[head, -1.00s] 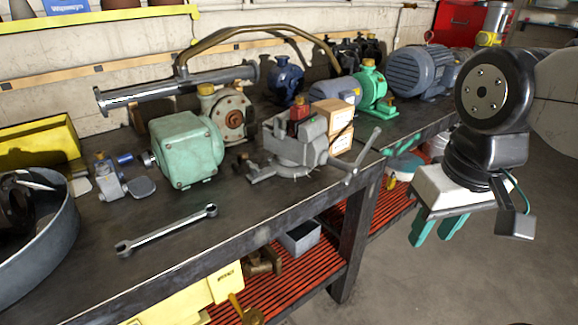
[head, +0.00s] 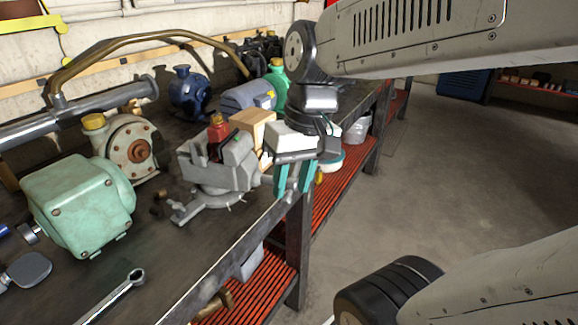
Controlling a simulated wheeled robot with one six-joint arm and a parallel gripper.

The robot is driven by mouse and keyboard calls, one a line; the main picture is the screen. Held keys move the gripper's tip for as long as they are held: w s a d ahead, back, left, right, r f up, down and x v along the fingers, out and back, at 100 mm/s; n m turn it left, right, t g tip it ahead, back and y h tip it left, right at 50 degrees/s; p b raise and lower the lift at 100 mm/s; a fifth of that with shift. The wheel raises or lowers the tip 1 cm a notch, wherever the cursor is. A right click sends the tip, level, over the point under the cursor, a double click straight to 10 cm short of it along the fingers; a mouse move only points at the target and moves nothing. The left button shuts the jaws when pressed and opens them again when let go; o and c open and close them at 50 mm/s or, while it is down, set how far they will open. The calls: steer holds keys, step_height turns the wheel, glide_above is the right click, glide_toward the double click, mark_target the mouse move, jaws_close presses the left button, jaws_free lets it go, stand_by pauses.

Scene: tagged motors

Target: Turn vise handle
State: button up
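The grey vise (head: 218,168) is mounted near the front edge of the workbench, with a red object in its jaws. My gripper (head: 294,180) is just right of the vise, at the bench edge, with its two teal fingers pointing down. A gap shows between the fingers, so it looks open. The vise handle, on the vise's right side, is mostly or wholly hidden behind my gripper. I cannot tell whether the fingers touch it or stand around it.
The dark workbench (head: 160,265) holds a green pump (head: 78,205), a wrench (head: 112,295), a blue pump (head: 187,93) and a grey-blue motor (head: 248,97). Boxes (head: 256,128) stand behind the vise. A red slatted shelf (head: 262,295) runs below. The floor (head: 440,180) at right is open.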

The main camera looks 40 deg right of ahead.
steer(key=w+d+f+m+t+y, duration=0.2)
steer(key=w+d+f+m, duration=0.1)
steer(key=w+d, duration=0.45)
steer(key=w+d+f+m+t+y, duration=0.1)
steer(key=w+d+f+m, duration=0.2)
steer(key=w+d, duration=0.4)
step_height(320, 180, down, 6)
steer(key=a, duration=0.1)
steer(key=shift+w+a, duration=0.2)
steer(key=shift+w, duration=0.25)
jaws_close()
